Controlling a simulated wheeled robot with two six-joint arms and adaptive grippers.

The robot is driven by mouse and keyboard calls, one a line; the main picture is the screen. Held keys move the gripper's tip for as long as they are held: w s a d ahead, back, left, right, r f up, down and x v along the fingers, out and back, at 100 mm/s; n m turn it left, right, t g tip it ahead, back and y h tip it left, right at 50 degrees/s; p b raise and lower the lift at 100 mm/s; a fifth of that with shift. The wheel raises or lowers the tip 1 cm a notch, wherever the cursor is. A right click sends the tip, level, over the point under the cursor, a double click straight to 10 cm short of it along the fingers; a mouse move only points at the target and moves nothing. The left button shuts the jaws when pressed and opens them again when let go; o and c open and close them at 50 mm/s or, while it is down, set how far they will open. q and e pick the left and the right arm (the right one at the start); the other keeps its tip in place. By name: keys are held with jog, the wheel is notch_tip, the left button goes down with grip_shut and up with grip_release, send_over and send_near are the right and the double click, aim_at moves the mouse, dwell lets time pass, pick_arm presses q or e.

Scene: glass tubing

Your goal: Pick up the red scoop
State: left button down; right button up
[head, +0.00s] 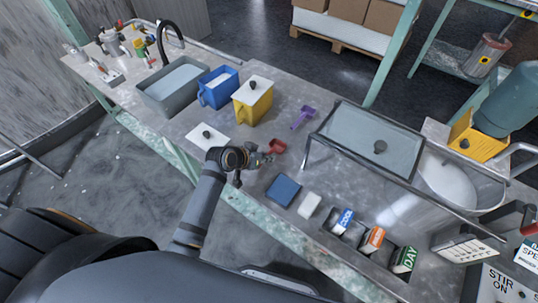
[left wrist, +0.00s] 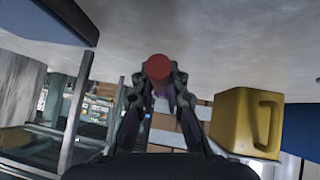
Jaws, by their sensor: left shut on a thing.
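The red scoop (head: 278,146) is at the middle of the metal bench in the head view, right in front of my left gripper (head: 265,158). My left gripper is shut on it, with the fingers at its near end. In the left wrist view, the scoop's round red end (left wrist: 158,67) shows between the fingertips of my left gripper (left wrist: 158,82). The fingers hide part of the scoop in both views. I cannot tell whether the scoop is touching the bench. My right gripper is not in view.
A purple scoop (head: 304,117) lies behind the red one. Yellow (head: 252,103) and blue (head: 217,90) bins stand at back left, and a white lid (head: 207,138) lies left. A raised glass-topped stand (head: 370,140) is on the right.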

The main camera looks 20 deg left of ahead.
pick_arm(q)
notch_tip(320, 180, up, 3)
jog(key=shift+f, duration=0.1)
jog(key=s+a+f+p+v, duration=0.1)
jog(key=p+v, duration=0.5)
jog(key=v, duration=1)
jog(key=shift+s+a+f+p, duration=0.25)
jog(key=shift+s+a+p, duration=0.05)
jog(key=shift+a, duration=0.25)
